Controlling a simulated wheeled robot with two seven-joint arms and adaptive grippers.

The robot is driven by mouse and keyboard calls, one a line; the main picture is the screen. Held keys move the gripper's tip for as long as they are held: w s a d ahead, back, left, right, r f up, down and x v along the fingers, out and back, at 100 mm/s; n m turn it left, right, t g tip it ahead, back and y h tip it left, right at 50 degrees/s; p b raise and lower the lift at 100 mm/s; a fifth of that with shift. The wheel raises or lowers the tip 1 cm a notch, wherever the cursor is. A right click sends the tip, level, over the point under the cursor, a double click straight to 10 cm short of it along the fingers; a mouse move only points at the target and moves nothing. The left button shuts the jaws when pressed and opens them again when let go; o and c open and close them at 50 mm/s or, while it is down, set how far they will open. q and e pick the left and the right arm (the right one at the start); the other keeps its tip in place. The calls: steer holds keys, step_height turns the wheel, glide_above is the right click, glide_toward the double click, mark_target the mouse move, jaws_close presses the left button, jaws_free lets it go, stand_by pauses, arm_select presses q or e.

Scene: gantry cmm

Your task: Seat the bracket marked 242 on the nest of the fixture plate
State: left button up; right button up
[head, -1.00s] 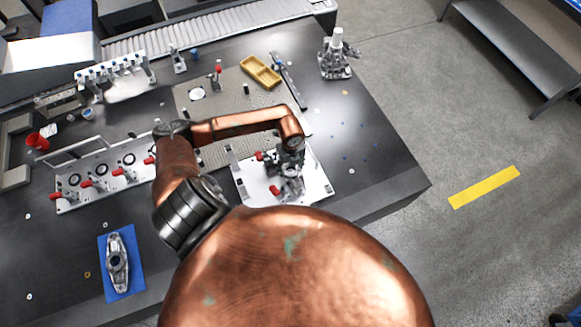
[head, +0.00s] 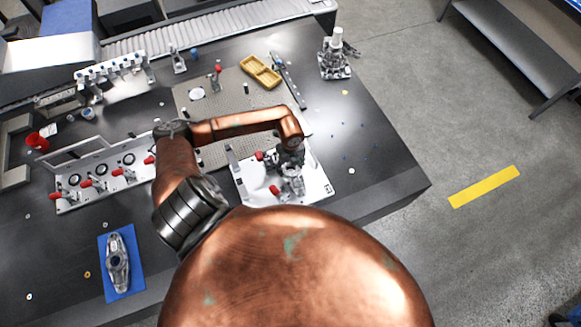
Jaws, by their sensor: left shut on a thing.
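My left gripper (head: 291,168) points down over the white fixture plate (head: 318,190) near the middle of the table. It is shut on a grey metal bracket (head: 293,186), which is at the plate's middle between red-handled clamps. The gripper and wrist hide part of the bracket, and I cannot tell whether it rests on the nest. No number is legible. Another grey bracket (head: 117,264) lies on a blue mat (head: 133,284) at the front left. My right gripper is not in view.
A long plate with red-handled clamps (head: 107,179) is at left. A perforated plate (head: 228,112) with a yellow tray (head: 261,72) lies behind my arm. A metal assembly (head: 337,62) stands at the back right corner. The table's right part is mostly clear.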

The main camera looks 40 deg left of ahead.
arm_select(q)
steer(key=shift+f+b, duration=0.7)
steer(key=shift+f, duration=0.45)
steer(key=o, duration=1.7)
steer(key=shift+o, duration=0.2)
steer(key=shift+r, duration=0.1)
step_height(320, 180, up, 12)
